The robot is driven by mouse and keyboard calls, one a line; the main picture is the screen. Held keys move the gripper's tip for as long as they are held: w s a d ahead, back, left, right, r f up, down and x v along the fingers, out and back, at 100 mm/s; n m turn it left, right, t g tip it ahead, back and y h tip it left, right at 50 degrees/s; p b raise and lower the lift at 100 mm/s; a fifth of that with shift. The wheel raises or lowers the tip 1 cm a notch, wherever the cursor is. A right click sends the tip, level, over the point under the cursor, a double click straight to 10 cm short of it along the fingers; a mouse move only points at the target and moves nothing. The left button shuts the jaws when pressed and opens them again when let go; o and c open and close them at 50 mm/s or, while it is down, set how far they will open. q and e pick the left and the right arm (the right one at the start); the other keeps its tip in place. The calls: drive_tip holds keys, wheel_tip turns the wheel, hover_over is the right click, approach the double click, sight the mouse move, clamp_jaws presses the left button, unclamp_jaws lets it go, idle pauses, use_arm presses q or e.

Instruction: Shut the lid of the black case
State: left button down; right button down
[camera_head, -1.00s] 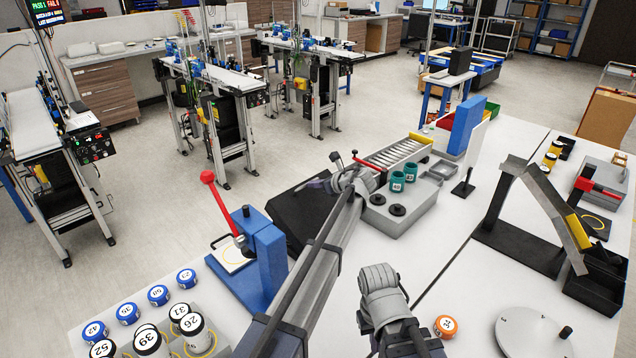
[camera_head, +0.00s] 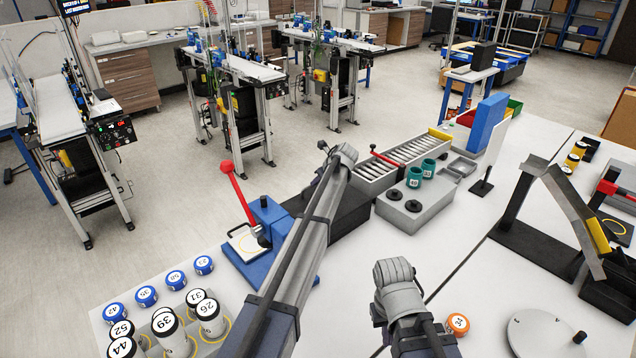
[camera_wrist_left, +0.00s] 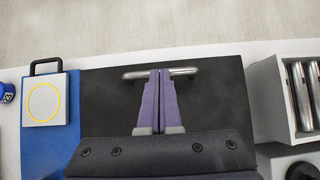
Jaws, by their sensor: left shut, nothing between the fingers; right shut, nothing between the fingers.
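The black case (camera_head: 350,212) lies on the white bench, partly hidden behind my left arm in the head view. In the left wrist view its dark top (camera_wrist_left: 215,100) looks flat, with a metal bar handle (camera_wrist_left: 185,71) along the far edge. I cannot tell whether the lid is fully down. My left gripper (camera_wrist_left: 160,74) is shut and empty, its purple fingertips over the handle; I cannot tell whether they touch it. In the head view those fingertips are mostly hidden. My right arm's wrist shows low in the middle, but its fingers do not show.
A blue press stand (camera_head: 268,212) with a red lever is just left of the case. A grey roller tray (camera_head: 400,155) and a grey block (camera_head: 425,205) with teal cups adjoin its right. Numbered cylinders (camera_head: 170,335) stand at front left.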

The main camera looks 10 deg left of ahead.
use_arm(q)
drive_tip(key=shift+a, duration=0.15)
idle(0.4)
drive_tip(key=shift+s+d+r+p, duration=0.2)
drive_tip(key=shift+r+p, duration=0.3)
drive_tip(key=shift+p, duration=0.25)
drive_tip(key=p+v, duration=1)
drive_tip(key=v, duration=0.3)
drive_tip(key=shift+w+a+r, duration=0.25)
drive_tip(key=shift+w, duration=0.05)
